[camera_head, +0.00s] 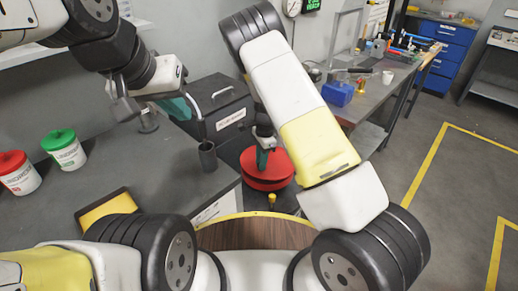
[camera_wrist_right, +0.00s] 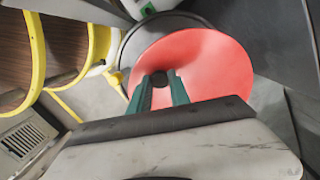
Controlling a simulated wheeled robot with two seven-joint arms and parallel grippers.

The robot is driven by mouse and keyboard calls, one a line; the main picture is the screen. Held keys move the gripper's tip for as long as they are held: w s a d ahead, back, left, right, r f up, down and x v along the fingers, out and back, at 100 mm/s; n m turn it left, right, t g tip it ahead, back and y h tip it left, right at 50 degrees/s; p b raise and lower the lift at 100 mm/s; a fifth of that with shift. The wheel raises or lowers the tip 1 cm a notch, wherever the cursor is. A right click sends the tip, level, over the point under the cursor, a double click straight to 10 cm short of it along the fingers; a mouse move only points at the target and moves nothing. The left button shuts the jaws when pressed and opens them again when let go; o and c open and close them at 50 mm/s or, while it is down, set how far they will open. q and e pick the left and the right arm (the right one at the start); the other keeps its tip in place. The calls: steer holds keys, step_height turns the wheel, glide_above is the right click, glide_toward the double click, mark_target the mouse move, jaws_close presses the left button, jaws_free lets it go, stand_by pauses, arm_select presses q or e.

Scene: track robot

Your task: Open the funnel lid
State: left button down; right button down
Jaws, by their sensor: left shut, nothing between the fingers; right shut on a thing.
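The red round funnel lid (camera_head: 284,165) is in the middle of the head view, with more red directly below it. In the right wrist view the lid (camera_wrist_right: 215,62) is a wide red disc with a small dark knob (camera_wrist_right: 160,78) at its centre. My right gripper (camera_head: 263,158) comes down from above onto the lid. In the right wrist view its green fingers (camera_wrist_right: 160,88) are closed around the knob. I cannot tell whether the lid touches what is below it. My left gripper (camera_head: 188,112) is shut and empty, over the bench beside a dark box.
A dark labelled box (camera_head: 222,112) and a dark cup (camera_head: 207,156) stand left of the lid. Red-lidded (camera_head: 18,174) and green-lidded (camera_head: 66,150) tubs are on the left bench. A cluttered workbench (camera_head: 362,97) is at the back right. The floor at the right is clear.

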mark_target(268, 165)
steer(key=w+d+r+g+y, duration=0.4)
steer(key=r, duration=0.3)
steer(key=shift+r, duration=0.35)
stand_by(0.4)
